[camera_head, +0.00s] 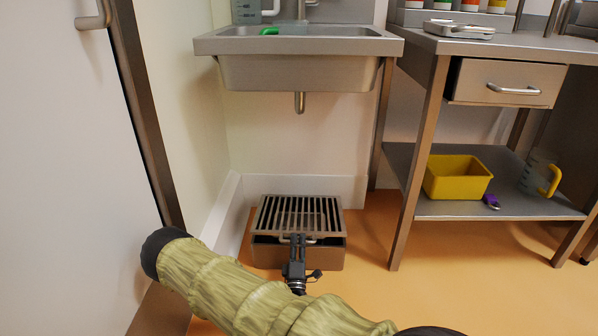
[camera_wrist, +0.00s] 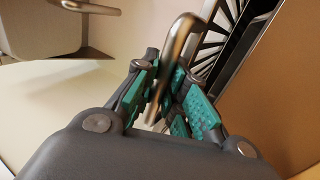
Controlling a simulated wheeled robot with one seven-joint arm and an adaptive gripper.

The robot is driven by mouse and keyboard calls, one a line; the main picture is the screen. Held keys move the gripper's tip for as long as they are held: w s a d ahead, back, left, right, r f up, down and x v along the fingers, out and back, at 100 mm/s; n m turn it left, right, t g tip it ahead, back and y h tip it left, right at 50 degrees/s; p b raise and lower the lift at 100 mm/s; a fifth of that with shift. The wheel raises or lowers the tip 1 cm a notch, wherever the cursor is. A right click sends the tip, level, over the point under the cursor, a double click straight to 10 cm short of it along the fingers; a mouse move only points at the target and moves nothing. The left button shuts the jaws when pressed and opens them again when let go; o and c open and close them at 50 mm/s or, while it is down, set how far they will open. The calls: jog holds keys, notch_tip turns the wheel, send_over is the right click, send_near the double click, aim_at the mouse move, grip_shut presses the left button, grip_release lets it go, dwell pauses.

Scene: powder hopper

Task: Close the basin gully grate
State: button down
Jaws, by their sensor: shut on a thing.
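The gully grate (camera_head: 315,213) is a dark slatted metal lid over a low metal gully box (camera_head: 325,257) on the floor below the basin. The grate slopes down toward its front edge, and I cannot tell how large a gap lies between it and the box rim. My gripper (camera_head: 298,243) is at the front edge of the grate. In the wrist view, my gripper (camera_wrist: 165,85) has its green-padded fingers closed around the bar handle (camera_wrist: 180,38). The slats (camera_wrist: 228,25) show just right of the fingers. My arm hides part of the floor in front of the box.
The metal basin (camera_head: 300,72) with its drain pipe (camera_head: 299,102) hangs above the grate. A white wall stands close on the left. A workbench (camera_head: 420,150) at right holds a yellow bin (camera_head: 458,180) on its lower shelf. Orange floor (camera_head: 370,260) is clear between.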

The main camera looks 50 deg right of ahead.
jog(key=shift+w+a+f, duration=0.1)
jog(key=shift+a+f, duration=0.05)
jog(key=shift+f, duration=0.45)
jog(key=c, duration=1.5)
grip_release()
jog(key=shift+w, duration=0.1)
jog(key=shift+o, duration=0.2)
jog(key=shift+s, duration=0.2)
jog(key=v, duration=1.1)
jog(key=shift+a+f, duration=0.2)
jog(key=shift+a, duration=0.15)
jog(key=shift+s, duration=0.15)
